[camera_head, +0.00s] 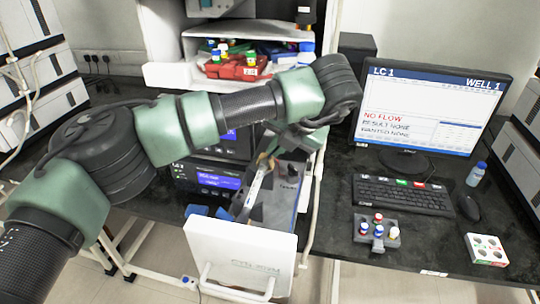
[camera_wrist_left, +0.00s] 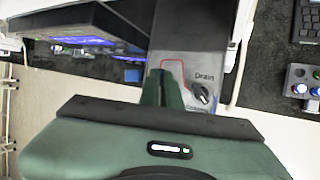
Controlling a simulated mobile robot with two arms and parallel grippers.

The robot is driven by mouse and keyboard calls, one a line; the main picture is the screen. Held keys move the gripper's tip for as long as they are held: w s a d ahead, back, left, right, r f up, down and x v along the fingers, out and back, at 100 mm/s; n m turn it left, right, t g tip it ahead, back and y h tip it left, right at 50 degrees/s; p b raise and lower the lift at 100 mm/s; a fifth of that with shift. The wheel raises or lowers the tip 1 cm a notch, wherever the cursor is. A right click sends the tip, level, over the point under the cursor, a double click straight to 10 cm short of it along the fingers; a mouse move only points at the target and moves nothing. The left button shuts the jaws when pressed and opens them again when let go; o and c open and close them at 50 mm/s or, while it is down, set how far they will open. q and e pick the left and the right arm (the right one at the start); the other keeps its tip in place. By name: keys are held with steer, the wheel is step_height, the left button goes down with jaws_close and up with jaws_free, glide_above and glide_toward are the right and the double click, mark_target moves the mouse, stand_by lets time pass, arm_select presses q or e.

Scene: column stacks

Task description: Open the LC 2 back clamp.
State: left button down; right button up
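An open drawer (camera_head: 241,256) with a white front and a raised handle stands out from the instrument bench. Inside it lies a pale column (camera_head: 255,188) with an orange-brown piece (camera_head: 264,160) at its back end. Blue pieces (camera_head: 197,211) sit near the drawer's front. I cannot make out the back clamp clearly. My left gripper (camera_head: 272,150) is over the back of the drawer. In the left wrist view its two green fingers (camera_wrist_left: 163,88) are close together, with nothing visible between them, beside a panel marked "Drain" with a black knob (camera_wrist_left: 201,93). My right gripper is not in view.
Stacked instruments with blue displays (camera_head: 220,181) stand left of the drawer. To the right are a monitor (camera_head: 431,111), keyboard (camera_head: 403,195), vial holder (camera_head: 375,235) and white box (camera_head: 486,249). A shelf (camera_head: 230,70) holds red racks of vials. A white post borders the drawer's right side.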

arm_select(q)
steer(key=shift+s+d+f+m+t+y+b, duration=0.15)
steer(key=shift+d+f+t+y+b, duration=0.2)
steer(key=shift+y+b, duration=0.45)
steer(key=shift+s+d+f+m+t+y+b, duration=0.15)
steer(key=shift+d+f+t+y+b, duration=0.15)
steer(key=shift+y+b, duration=0.45)
steer(key=c, duration=1.6)
jaws_free()
steer(key=shift+d+r, duration=0.1)
steer(key=shift+d+r, duration=0.1)
steer(key=p+v, duration=0.7)
steer(key=p, duration=0.2)
steer(key=shift+s+d+r, duration=0.1)
steer(key=shift+s, duration=0.1)
